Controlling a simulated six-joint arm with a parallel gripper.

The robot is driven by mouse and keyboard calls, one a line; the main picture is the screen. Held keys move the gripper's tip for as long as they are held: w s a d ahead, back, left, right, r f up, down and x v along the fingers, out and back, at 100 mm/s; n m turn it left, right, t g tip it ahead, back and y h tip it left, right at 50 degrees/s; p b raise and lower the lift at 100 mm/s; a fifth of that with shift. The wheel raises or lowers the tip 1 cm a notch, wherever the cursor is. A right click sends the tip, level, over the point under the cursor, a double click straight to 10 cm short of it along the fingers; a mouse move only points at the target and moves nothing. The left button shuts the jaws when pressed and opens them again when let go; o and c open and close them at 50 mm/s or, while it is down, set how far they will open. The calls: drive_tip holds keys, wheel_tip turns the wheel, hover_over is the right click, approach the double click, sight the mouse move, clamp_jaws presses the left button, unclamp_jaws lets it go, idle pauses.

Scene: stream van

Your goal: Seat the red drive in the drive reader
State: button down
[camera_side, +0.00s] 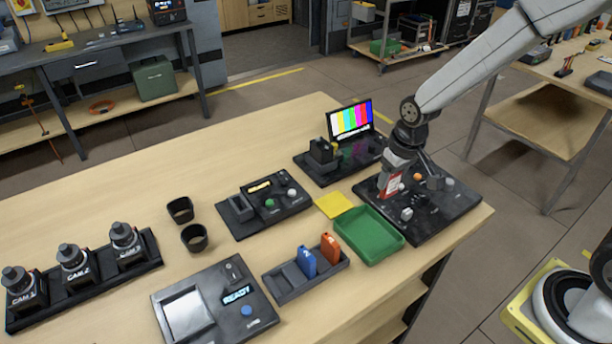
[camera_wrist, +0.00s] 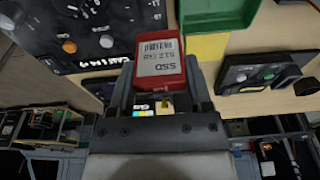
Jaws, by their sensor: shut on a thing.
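The red drive (camera_side: 391,186) has a white label and is held in my gripper (camera_side: 396,172), above the left part of the black control panel. In the wrist view the red drive (camera_wrist: 160,62) sticks out beyond the fingers of my gripper (camera_wrist: 159,84), its label reading SSD. A black unit (camera_side: 264,204) with a lit yellow display, knobs and an open slot block at its left stands left of the gripper; it looks like the drive reader, though I cannot read its name. Part of a similar unit (camera_wrist: 268,74) shows in the wrist view.
A green tray (camera_side: 370,236) and yellow pad (camera_side: 334,205) lie between the panel (camera_side: 446,212) and the unit. A grey rack (camera_side: 290,288) holds a blue and an orange drive. A colour-bar monitor (camera_side: 350,119) stands behind. Two dark cups (camera_side: 194,238) stand left.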

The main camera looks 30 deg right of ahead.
drive_tip(key=w+a+r+n, duration=0.1)
drive_tip(key=w+a+n, duration=0.3)
drive_tip(key=w+a, duration=0.3)
drive_tip(key=n+g+y, duration=0.2)
drive_tip(key=n, duration=1.1)
approach(238, 195)
wheel_tip(238, 195, up, 3)
drive_tip(key=s+a, duration=0.1)
drive_tip(key=s, duration=0.2)
drive_tip(key=shift+w+a+n, duration=0.1)
drive_tip(key=shift+a+n, duration=0.4)
drive_tip(key=shift+a, duration=0.3)
drive_tip(key=shift+f, duration=0.25)
drive_tip(key=shift+f, duration=2.75)
drive_tip(key=shift+f, duration=2.05)
